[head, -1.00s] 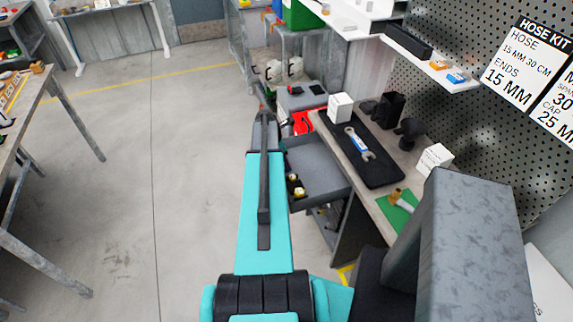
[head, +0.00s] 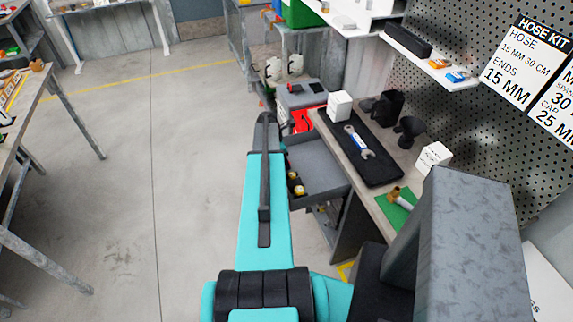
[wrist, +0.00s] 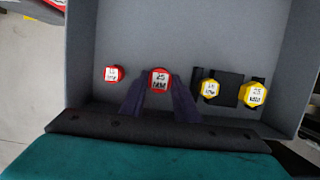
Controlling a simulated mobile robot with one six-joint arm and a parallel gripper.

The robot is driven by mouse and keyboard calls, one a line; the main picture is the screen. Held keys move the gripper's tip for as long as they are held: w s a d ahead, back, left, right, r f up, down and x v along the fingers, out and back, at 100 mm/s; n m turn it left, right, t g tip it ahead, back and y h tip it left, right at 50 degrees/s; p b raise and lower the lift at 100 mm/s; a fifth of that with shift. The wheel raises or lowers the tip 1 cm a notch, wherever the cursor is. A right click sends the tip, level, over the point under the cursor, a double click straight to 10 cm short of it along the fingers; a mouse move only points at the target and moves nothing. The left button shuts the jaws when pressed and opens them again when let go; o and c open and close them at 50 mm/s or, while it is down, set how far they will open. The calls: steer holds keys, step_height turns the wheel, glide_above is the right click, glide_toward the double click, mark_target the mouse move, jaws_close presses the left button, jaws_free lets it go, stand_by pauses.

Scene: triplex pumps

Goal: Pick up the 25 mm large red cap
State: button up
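The large red cap (wrist: 160,79), its white label reading 25 MM, sits in the grey drawer (wrist: 190,40). My gripper (wrist: 160,88) is over the drawer with its two dark fingers apart, one on each side of this cap. The cap shows between and just beyond the fingertips; contact with them cannot be made out. A smaller red cap (wrist: 114,73) lies to its left. In the head view my arm hides the gripper and the red caps; the open drawer (head: 318,168) shows beside the arm.
Two yellow caps (wrist: 210,89) (wrist: 256,94) stand to the right in the drawer, near black holders. The drawer walls enclose the space. Above the drawer, the workbench holds a black mat with a wrench (head: 358,141) and a white box (head: 339,105). Open floor lies left.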

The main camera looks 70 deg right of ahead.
steer(key=c, duration=0.4)
steer(key=shift+r, duration=0.15)
steer(key=shift+c, duration=0.2)
step_height(320, 180, up, 10)
steer(key=b, duration=0.3)
stand_by(0.8)
